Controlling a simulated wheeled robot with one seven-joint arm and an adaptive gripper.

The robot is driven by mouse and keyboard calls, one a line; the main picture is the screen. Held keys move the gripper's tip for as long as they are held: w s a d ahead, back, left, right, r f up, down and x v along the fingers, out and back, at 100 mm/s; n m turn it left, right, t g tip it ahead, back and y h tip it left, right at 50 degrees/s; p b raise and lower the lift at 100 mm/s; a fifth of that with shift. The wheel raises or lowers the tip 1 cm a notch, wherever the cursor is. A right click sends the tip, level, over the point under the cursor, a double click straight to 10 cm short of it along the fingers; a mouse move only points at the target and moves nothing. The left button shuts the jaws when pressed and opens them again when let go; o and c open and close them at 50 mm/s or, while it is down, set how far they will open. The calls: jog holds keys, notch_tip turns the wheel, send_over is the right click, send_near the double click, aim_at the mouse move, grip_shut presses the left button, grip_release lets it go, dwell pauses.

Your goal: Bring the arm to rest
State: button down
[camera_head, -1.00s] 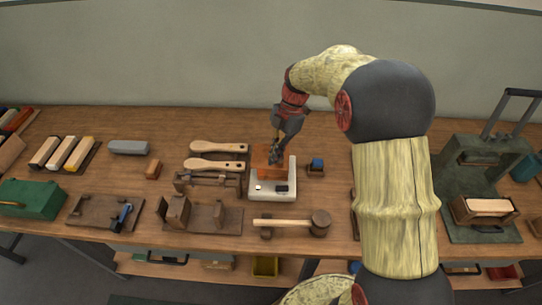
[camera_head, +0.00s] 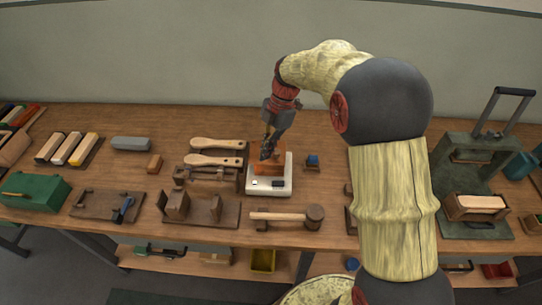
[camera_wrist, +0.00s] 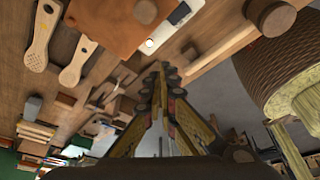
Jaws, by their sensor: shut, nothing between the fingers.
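The orange-brown piece also shows at the top of the wrist view (camera_wrist: 105,22). From the head view I cannot tell whether the fingertips touch it.
Two wooden paddles (camera_head: 215,160) lie left of the scale, a mallet (camera_head: 290,217) in front, and a small blue-topped block (camera_head: 312,161) to the right. A green press (camera_head: 470,170) stands at the right and a green box (camera_head: 33,191) at the left.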

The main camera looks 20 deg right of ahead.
jog(key=w+p+v, duration=0.1)
jog(key=p+v, duration=0.1)
jog(key=v, duration=0.5)
jog(key=s+d+f+m+t+h, duration=0.15)
jog(key=s+m, duration=0.55)
jog(key=m, duration=0.9)
jog(key=s+a+r+m+t+h, duration=0.1)
jog(key=s+r, duration=0.4)
jog(key=s, duration=0.5)
jog(key=s+a+r+m+t+h, duration=0.1)
jog(key=s+r+m+t, duration=0.3)
jog(key=s, duration=0.5)
notch_tip(320, 180, up, 3)
jog(key=shift+s+a+f+m, duration=0.2)
jog(key=shift+s+a+m, duration=0.15)
jog(key=shift+m, duration=0.45)
jog(key=shift+d+t, duration=0.15)
jog(key=shift+t, duration=0.1)
